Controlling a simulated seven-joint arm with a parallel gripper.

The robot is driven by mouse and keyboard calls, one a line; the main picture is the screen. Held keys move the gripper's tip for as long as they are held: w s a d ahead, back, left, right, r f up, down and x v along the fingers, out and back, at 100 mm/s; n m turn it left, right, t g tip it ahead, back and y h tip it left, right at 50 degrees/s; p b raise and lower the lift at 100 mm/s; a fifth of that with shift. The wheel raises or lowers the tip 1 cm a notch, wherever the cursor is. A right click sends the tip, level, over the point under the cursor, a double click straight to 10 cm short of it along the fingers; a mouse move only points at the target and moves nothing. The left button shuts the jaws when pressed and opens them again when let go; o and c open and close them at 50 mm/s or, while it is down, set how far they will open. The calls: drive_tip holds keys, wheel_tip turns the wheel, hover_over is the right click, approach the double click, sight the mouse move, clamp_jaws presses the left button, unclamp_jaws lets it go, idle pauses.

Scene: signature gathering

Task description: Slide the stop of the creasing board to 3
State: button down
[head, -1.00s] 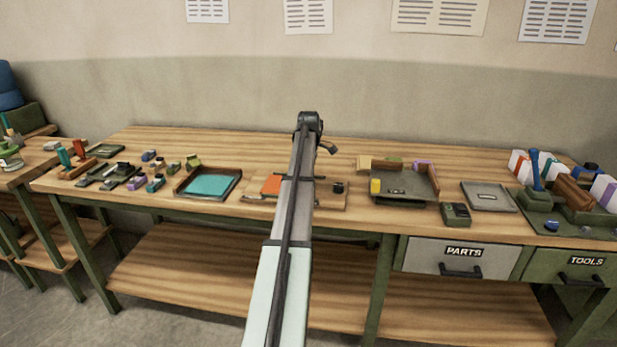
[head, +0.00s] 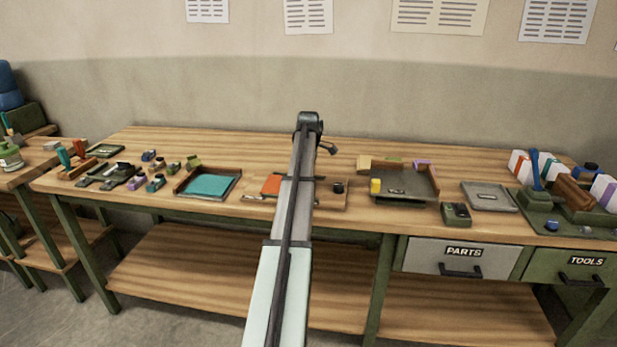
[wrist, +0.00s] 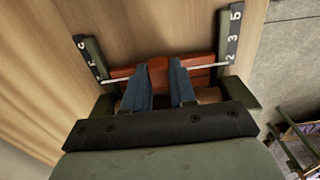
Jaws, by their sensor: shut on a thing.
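In the wrist view, the creasing board's stop (wrist: 204,75) is a red bar lying across the pale wooden board (wrist: 160,30), with a raised red block at its middle. My gripper (wrist: 167,72) has its two blue fingers on either side of that block and is shut on it. Dark numbered scales run along both sides, the right scale (wrist: 235,30) showing 5 and 3, with a smaller mark below. A thin white line along the stop meets the right scale below the 3. In the head view, my arm hides the stop and gripper; part of the board (head: 330,200) shows.
On the bench, a teal-lined tray (head: 207,185) stands left of the board and a grey tray (head: 405,183) with a yellow block stands right. An orange piece (head: 271,185) is just left of my arm. Several small items lie farther left.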

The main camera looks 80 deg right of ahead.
drive_tip(key=shift+s, duration=1.3)
drive_tip(key=c, duration=0.9)
unclamp_jaws()
drive_tip(key=shift+r, duration=0.1)
wheel_tip(320, 180, up, 14)
drive_tip(key=shift+f, duration=0.15)
drive_tip(key=shift+w, duration=0.15)
